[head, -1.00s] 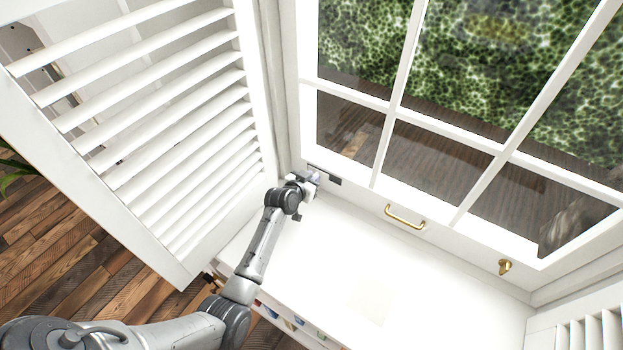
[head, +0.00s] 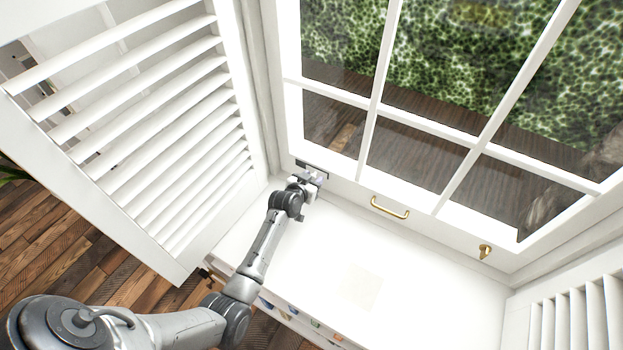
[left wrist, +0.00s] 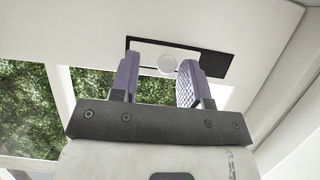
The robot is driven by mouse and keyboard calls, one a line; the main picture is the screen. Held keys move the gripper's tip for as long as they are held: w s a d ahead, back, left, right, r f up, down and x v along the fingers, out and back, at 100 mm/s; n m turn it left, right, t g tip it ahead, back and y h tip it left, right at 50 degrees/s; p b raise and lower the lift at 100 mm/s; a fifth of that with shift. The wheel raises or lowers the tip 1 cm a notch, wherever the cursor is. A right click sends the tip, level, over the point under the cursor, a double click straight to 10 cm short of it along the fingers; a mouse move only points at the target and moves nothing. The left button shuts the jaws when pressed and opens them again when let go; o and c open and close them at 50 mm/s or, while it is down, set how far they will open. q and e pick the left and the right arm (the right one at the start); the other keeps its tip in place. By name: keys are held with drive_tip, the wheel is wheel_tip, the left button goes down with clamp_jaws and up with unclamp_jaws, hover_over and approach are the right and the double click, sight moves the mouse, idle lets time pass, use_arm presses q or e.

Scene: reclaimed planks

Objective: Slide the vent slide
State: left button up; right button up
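The vent slide (left wrist: 148,52) is a pale plate with a round white knob (left wrist: 167,63), set in a dark slot (left wrist: 217,66) low on the white window frame. In the left wrist view, the plate covers the slot's left and middle part, and the right part is bare and dark. My left gripper (left wrist: 157,78) is open, its two purple fingers on either side of the knob, which is nearer the right finger; I cannot tell if they touch. In the head view, my left gripper (head: 315,181) is at the slot (head: 309,166) and hides the knob. My right gripper is not in view.
A brass pull handle (head: 390,208) and a brass knob (head: 485,252) sit on the window frame to the right. A louvred shutter (head: 150,130) stands close on the left. The white sill (head: 410,285) is mostly clear.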

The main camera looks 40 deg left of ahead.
use_arm(q)
drive_tip(key=shift+o, duration=0.2)
drive_tip(key=shift+a, duration=0.15)
drive_tip(key=shift+s+r, duration=0.3)
drive_tip(key=shift+s, duration=0.2)
drive_tip(key=p+v, duration=0.3)
drive_tip(key=v, duration=0.9)
drive_tip(key=shift+s+d+p, duration=0.2)
drive_tip(key=shift+s+p, duration=0.2)
